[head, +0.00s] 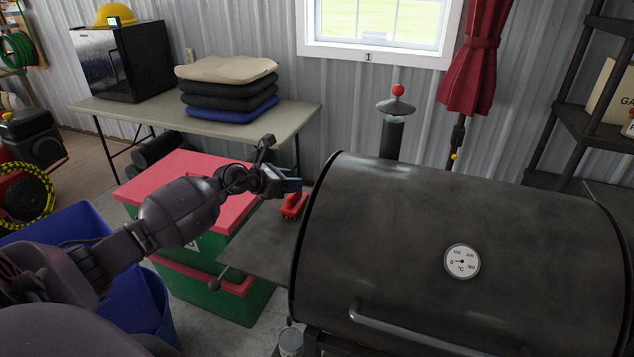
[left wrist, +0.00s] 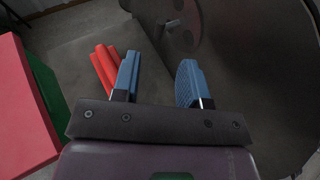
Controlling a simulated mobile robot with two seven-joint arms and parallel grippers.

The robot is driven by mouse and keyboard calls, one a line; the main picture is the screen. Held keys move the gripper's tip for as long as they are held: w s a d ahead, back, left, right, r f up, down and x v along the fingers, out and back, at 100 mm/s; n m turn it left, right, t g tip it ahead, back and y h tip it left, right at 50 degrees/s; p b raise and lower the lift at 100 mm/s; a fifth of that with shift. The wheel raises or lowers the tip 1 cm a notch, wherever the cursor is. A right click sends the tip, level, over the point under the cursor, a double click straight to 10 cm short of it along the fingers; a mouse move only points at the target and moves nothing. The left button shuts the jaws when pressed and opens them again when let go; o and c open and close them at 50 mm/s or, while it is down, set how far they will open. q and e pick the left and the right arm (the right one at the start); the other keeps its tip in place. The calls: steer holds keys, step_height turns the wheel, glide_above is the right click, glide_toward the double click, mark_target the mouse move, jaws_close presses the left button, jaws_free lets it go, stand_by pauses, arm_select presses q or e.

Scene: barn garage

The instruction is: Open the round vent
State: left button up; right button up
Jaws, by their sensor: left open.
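A large black grill (head: 430,250) fills the right of the head view. In the left wrist view, a round vent (left wrist: 192,36) sits on the grill's end wall at the top, with a small grey tab or knob (left wrist: 172,28) sticking out. The head view does not show this vent. My left gripper (head: 288,184) is at the grill's left end, above the side shelf. Its blue fingers (left wrist: 158,74) are apart with nothing between them, and the round vent lies beyond them. My right gripper is in neither view.
A red object (head: 293,205) lies on the grill's side shelf (head: 258,240), close to the left finger. A chimney with a red-knobbed cap (head: 397,104) rises behind the grill. Red and green crates (head: 185,188) stand left of the shelf. A table (head: 150,108) holds folded cushions.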

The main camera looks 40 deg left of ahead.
arm_select(q)
steer(key=b+x, duration=0.1)
steer(key=x, duration=0.7)
steer(key=shift+w+d, duration=0.2)
steer(key=shift+w, duration=0.15)
steer(key=shift+f, duration=0.1)
steer(key=shift+s, duration=0.1)
jaws_close()
steer(key=shift+a, duration=0.1)
